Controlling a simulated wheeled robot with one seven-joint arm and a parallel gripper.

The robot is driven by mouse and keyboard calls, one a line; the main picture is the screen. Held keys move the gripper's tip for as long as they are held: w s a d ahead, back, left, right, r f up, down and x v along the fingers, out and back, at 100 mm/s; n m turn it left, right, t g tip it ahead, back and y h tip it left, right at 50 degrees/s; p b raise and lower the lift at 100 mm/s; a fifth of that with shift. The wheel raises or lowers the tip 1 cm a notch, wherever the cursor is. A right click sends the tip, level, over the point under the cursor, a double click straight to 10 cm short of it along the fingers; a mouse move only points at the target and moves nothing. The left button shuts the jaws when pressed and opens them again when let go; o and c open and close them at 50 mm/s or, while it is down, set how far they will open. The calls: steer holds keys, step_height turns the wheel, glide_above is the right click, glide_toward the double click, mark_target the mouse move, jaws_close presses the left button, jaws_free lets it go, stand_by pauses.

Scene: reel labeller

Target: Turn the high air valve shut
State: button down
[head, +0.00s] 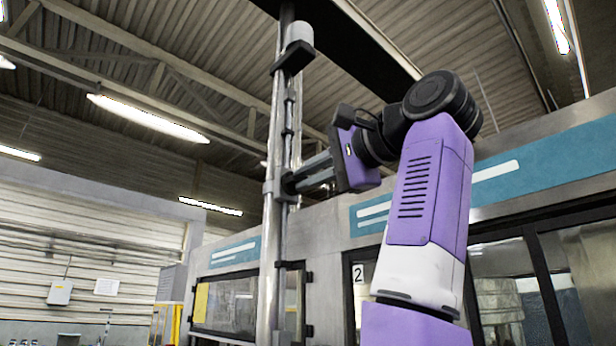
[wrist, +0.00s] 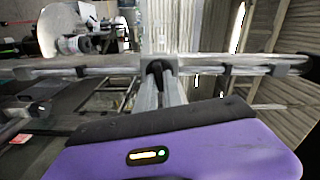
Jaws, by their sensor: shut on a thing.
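A vertical metal pipe (head: 272,240) rises in the middle of the head view. The air valve (wrist: 158,67) on it shows in the wrist view as a small dark handle at the pipe, between my fingertips. My gripper (head: 290,184) reaches in from the right at the pipe's mid-height in the head view. In the wrist view my gripper (wrist: 161,84) has its two grey fingers closed on the dark handle. The fingers hide much of the handle, and I cannot tell its exact turn angle.
A white-topped unit on a black bracket (head: 294,58) sits higher on the pipe. Behind stands the labeller cabinet with a teal band (head: 370,215) and dark-framed windows (head: 232,305). A pale corrugated wall (head: 60,245) is at left. Open space lies left of the pipe.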

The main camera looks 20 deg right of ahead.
steer(key=shift+d+m, duration=0.1)
steer(key=shift+m, duration=1.1)
steer(key=shift+f, duration=0.1)
steer(key=c, duration=1.5)
jaws_free()
steer(key=shift+o, duration=0.2)
steer(key=b+v, duration=0.3)
steer(key=v, duration=0.4)
steer(key=shift+s, duration=0.35)
steer(key=shift+d, duration=0.1)
